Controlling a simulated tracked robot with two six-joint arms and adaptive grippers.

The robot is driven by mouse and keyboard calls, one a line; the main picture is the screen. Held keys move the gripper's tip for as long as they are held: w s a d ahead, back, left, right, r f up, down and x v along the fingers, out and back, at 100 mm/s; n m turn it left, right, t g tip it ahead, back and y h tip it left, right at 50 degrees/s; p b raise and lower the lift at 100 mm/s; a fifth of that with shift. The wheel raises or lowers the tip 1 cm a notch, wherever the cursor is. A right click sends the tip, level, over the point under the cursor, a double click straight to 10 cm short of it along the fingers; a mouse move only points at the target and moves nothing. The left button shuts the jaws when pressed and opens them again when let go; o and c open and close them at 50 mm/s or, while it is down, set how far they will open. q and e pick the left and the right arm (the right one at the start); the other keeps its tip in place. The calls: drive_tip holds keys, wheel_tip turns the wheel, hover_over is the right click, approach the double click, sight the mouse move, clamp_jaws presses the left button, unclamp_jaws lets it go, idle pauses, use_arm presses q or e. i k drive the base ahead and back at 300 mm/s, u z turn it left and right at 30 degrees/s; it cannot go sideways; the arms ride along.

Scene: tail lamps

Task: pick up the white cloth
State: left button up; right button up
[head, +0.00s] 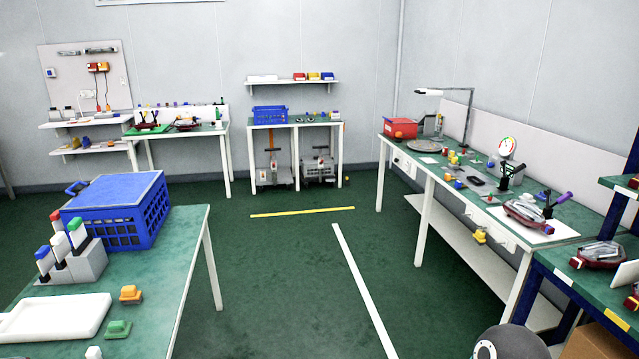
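I cannot surely tell a white cloth in the head view. A flat white sheet (554,233) lies on the long right bench under a dark red tail lamp (527,213); whether it is cloth or paper I cannot tell. A shallow white tray-like piece (52,316) with a raised rim lies on the near left table. A small white object (94,352) shows at the bottom edge on that table, partly cut off. Neither of my grippers is in view. A dark rounded part at the bottom right looks like a link of my arm.
The near left table (170,290) holds a blue crate (118,228), a grey holder (75,264) with coloured-capped bottles, and orange and green blocks. A red box (400,128) and several small parts stand on the right bench. Green floor (285,270) with line markings is open between the tables.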

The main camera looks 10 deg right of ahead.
sight(526, 196)
drive_tip(key=i, duration=1.35)
drive_tip(key=z, duration=0.3)
drive_tip(key=i, duration=1.4)
drive_tip(key=z, duration=0.85)
drive_tip(key=i, duration=1.15)
drive_tip(key=z, duration=1.35)
drive_tip(key=i, duration=0.95)
drive_tip(key=z, duration=0.4)
drive_tip(key=k, duration=0.75)
drive_tip(key=z, duration=0.25)
drive_tip(key=i, duration=0.65)
drive_tip(key=u, duration=0.05)
